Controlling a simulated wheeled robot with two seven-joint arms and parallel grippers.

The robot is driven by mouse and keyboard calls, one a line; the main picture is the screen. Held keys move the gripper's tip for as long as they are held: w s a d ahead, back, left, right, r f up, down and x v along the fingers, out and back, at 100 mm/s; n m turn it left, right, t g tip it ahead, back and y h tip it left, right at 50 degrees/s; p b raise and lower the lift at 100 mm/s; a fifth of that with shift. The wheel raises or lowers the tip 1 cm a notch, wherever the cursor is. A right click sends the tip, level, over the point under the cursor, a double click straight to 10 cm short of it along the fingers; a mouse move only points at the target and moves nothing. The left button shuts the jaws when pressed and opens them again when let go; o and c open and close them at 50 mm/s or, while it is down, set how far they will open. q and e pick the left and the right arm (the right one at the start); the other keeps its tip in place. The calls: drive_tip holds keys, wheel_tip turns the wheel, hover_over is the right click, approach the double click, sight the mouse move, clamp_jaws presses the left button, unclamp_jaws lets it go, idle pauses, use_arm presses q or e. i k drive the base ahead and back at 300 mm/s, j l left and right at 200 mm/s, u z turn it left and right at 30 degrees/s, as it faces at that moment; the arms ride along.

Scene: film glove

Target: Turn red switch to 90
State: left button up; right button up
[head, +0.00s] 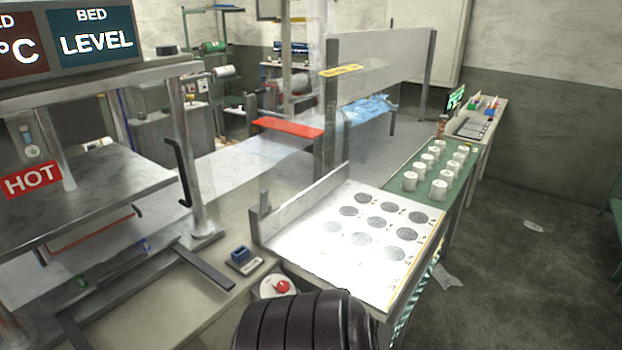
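A small red switch (283,287) sits on a round white plate (268,291) at the bottom middle of the head view, close to the near corner of the white panel. Its pointer angle and any scale marks are too small to read. A black ribbed part of my own arm rises from the bottom edge just right of the switch and may cover part of its surroundings. I cannot tell which arm it is. Neither gripper's fingers show.
A blue block-shaped control (240,255) stands on the grey bench left of the switch. A white panel with grey discs (385,240) lies to the right, with white cups (439,188) on a green table behind. A press with a HOT sign (32,181) stands left.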

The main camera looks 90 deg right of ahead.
sight(282, 286)
drive_tip(key=z, duration=2.45)
